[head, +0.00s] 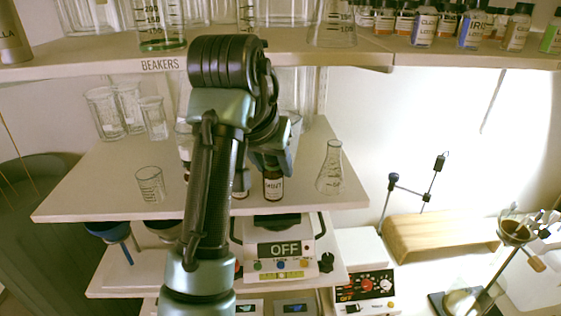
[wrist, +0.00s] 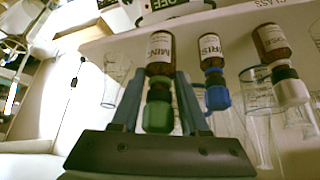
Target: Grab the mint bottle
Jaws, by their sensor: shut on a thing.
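The mint bottle (wrist: 160,48) is brown glass with a white label, partly readable as "MIN", and a green cap. In the wrist view it stands between the two fingers of my gripper (wrist: 159,78), which is shut on it around the neck and cap. In the head view the mint bottle (head: 273,186) is upright at the front of the middle shelf, with my gripper (head: 272,165) over its top. My arm hides part of the shelf, and I cannot tell whether the bottle's base touches it.
A blue-capped bottle (wrist: 213,68) and a white-capped bottle (wrist: 278,60) stand in a row beside it. An Erlenmeyer flask (head: 330,172) is to the right and a small beaker (head: 150,186) to the left on the shelf (head: 100,190). An upper shelf (head: 350,57) overhangs.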

